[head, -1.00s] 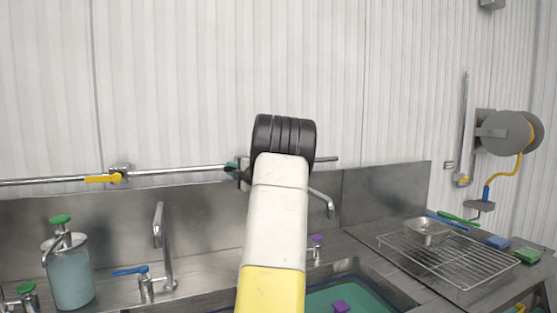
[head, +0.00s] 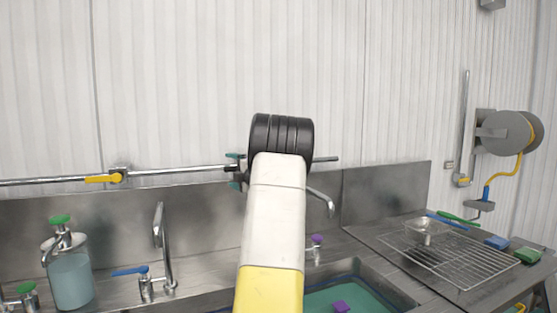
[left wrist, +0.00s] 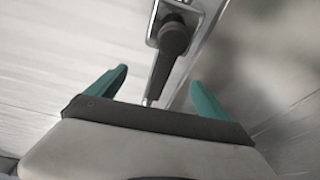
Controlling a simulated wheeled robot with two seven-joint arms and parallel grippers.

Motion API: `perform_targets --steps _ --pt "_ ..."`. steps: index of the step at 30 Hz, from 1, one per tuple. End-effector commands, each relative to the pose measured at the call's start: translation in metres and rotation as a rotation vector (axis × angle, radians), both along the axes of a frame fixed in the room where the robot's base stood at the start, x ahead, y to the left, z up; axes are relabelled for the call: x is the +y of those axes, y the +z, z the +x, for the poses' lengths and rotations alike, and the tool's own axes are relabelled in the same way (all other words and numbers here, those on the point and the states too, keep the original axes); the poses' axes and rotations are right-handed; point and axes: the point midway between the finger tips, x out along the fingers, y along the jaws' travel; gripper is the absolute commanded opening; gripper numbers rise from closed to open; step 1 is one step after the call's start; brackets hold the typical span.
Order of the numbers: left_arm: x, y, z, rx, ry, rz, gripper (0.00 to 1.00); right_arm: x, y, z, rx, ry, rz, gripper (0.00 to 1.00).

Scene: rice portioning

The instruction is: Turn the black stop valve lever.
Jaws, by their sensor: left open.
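The black stop valve lever (left wrist: 175,38) shows in the left wrist view, mounted on a metal pipe fitting (left wrist: 180,10). My left gripper (left wrist: 160,75) is open and empty, with a gap on each side of the lever; I see no contact. In the head view my left gripper (head: 235,170) is small, at the wall pipe (head: 190,172), with one teal finger above and one below the pipe line. My black wrist hides most of the valve there. My right gripper is not in view.
A yellow valve lever (head: 103,179) sits on the same pipe at left. Below are a soap bottle (head: 72,280), a faucet (head: 160,240) with a blue lever (head: 130,270), and a sink (head: 365,285). A wire rack (head: 455,262) and hose reel (head: 508,132) are at right.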

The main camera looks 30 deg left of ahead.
Motion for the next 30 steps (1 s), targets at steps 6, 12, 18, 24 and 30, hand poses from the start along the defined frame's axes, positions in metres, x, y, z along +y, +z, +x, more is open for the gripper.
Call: perform_targets --steps 6,12,18,24,30 --pt "-0.02 0.001 -0.007 -0.001 -0.001 0.0 0.91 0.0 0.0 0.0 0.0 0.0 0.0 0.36" --pt "-0.039 0.001 -0.014 -0.001 -0.002 -0.001 0.91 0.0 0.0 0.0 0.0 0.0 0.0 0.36" --pt "-0.057 0.001 -0.022 -0.001 -0.003 -0.001 0.91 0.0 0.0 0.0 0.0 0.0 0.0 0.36" --pt "-0.071 0.001 -0.027 0.0 -0.002 0.0 0.91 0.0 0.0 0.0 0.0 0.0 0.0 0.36" --pt "-0.073 0.001 -0.029 0.0 0.0 0.001 0.91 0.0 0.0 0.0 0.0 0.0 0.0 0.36"
